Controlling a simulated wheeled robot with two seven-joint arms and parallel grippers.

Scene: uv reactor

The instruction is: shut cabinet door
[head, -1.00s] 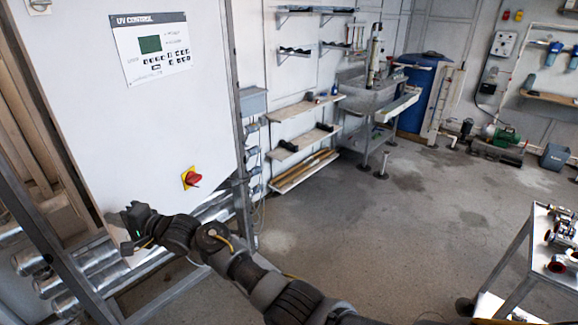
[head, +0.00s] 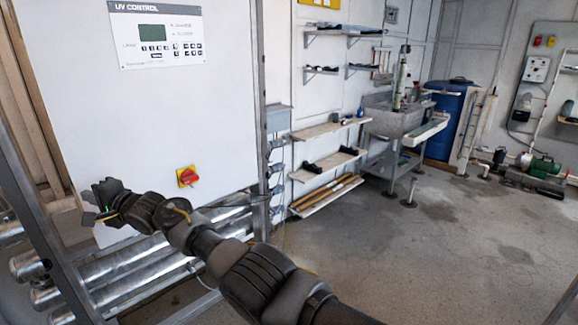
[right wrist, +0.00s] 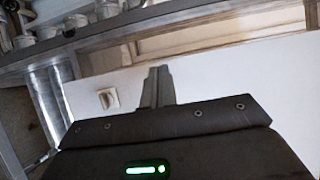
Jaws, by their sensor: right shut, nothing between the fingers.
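The cabinet door is a large white panel (head: 120,110) at the left of the head view, with a UV control panel (head: 157,34) high on it and a red rotary switch on a yellow plate (head: 187,176) low down. My right gripper (head: 91,207) is at the lower left part of the door, left of the switch. In the right wrist view its shut, empty fingers (right wrist: 156,88) show against a white surface (right wrist: 215,75). I cannot tell whether they touch it, nor how far the door stands from its frame. My left gripper is not in view.
Metal pipes (head: 140,262) and a grey frame post (head: 262,150) stand below and right of the door. Wall shelves (head: 328,130), a sink (head: 390,118) and a blue barrel (head: 447,120) are farther back. The concrete floor (head: 400,260) at right is open.

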